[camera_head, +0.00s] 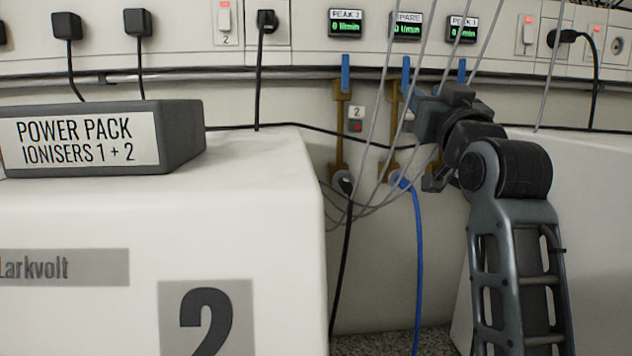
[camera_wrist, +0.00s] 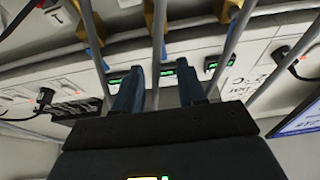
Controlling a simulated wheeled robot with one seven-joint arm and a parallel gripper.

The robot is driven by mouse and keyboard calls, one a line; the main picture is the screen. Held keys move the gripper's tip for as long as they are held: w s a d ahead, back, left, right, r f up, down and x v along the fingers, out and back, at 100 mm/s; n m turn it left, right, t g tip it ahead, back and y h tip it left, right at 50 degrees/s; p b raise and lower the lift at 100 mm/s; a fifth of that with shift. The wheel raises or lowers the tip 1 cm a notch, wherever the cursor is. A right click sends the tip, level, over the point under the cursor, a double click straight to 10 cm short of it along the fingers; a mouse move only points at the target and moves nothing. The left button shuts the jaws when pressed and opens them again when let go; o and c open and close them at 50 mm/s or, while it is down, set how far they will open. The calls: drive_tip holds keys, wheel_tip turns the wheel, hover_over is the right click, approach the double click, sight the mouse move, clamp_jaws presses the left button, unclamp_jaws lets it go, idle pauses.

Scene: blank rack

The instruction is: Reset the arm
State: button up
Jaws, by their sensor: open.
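My gripper (camera_head: 425,150) is raised at the right of centre in the head view, in front of the wall with the gas fittings. Its dark fingers point left and stand apart. In the wrist view my gripper (camera_wrist: 160,80) shows two bluish fingers, spread, with nothing held between them. Thin grey lines run past my gripper in both views. I cannot tell whether they touch it. My gripper partly hides the right-hand fittings.
The power pack (camera_head: 185,135) sits on a white cabinet (camera_head: 250,215) marked 2 at left. Brass fittings (camera_head: 341,130) hang below the displays (camera_head: 405,27). A blue hose (camera_head: 417,270) and a black cable (camera_head: 345,255) hang down. Another white unit (camera_head: 590,210) stands at right.

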drive_tip(key=s+f+g, duration=0.1)
drive_tip(key=s+f, duration=0.6)
drive_tip(key=f, duration=0.4)
drive_tip(key=s+f+g, duration=0.1)
drive_tip(key=s+f, duration=0.5)
drive_tip(key=f, duration=0.6)
drive_tip(key=s+f+g, duration=0.2)
drive_tip(key=s+f, duration=0.5)
drive_tip(key=f, duration=0.4)
drive_tip(key=s+f+g, duration=0.1)
drive_tip(key=s+f, duration=0.3)
drive_tip(key=s, duration=0.5)
drive_tip(key=s+f+g, duration=0.1)
drive_tip(key=s+f, duration=0.3)
drive_tip(key=s, duration=0.5)
drive_tip(key=s+a+r+g, duration=0.1)
drive_tip(key=s+r, duration=0.1)
drive_tip(key=s, duration=1.4)
drive_tip(key=shift+s+g, duration=0.15)
drive_tip(key=shift+g, duration=0.15)
